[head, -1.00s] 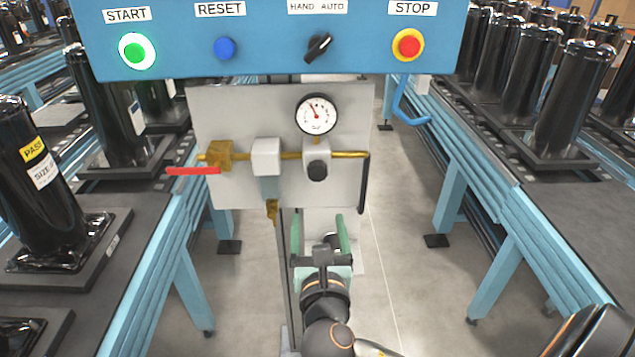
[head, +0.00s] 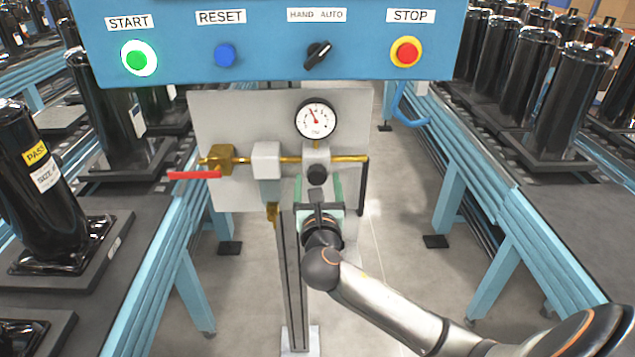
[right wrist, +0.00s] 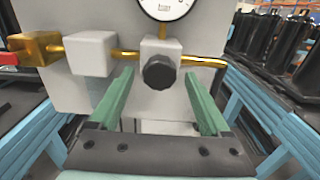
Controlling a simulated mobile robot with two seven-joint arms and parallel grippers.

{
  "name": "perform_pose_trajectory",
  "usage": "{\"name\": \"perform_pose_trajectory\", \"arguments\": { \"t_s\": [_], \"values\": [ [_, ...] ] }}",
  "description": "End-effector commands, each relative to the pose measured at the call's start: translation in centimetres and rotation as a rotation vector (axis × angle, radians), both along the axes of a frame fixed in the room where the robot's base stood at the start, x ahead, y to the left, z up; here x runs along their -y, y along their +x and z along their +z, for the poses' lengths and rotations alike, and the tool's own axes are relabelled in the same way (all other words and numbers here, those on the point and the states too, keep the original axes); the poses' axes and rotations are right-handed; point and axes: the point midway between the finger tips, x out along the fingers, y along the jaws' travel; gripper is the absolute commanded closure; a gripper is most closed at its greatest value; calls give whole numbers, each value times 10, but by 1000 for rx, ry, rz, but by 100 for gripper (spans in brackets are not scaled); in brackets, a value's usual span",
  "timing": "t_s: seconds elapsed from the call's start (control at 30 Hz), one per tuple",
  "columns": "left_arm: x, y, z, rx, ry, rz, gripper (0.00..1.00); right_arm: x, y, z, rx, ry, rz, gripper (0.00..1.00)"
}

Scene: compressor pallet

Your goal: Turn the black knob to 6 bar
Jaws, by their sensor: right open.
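My right gripper (head: 318,180) has green fingers and is just below and in front of the knob. In the right wrist view the knob (right wrist: 159,72) shows between the two spread fingers (right wrist: 158,85), near their tips and apart from both. The right gripper is open and empty. My left gripper is not in view.
A blue control box (head: 275,45) with buttons and a switch overhangs the panel. A brass pipe (head: 290,159) with a red-handled valve (head: 195,175) runs left of the knob. A black hose (head: 362,190) hangs at right. Conveyors with black cylinders flank both sides.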

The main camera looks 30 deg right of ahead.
Motion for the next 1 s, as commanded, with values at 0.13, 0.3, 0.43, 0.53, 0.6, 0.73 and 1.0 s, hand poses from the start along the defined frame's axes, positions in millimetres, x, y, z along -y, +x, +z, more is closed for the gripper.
{"name": "perform_pose_trajectory", "arguments": {
  "t_s": [0.13, 0.3, 0.43, 0.53, 0.6, 0.73, 1.0],
  "values": [
    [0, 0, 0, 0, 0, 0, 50, 0, 0, 0, 1, 1, 0, 19],
    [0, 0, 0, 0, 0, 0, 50, 0, 0, 0, 0, 0, 0, 29],
    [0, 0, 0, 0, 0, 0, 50, 0, 0, 0, 0, 0, 0, 44],
    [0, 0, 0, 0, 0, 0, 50, 0, 0, 0, 0, 0, 0, 55],
    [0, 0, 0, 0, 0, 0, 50, 0, 0, 0, 0, 0, 0, 63],
    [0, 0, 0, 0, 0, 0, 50, 0, 0, 0, -1, 1, -1, 78],
    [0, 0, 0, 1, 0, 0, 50, 0, 0, 0, -1, 1, -1, 100]
  ]
}}
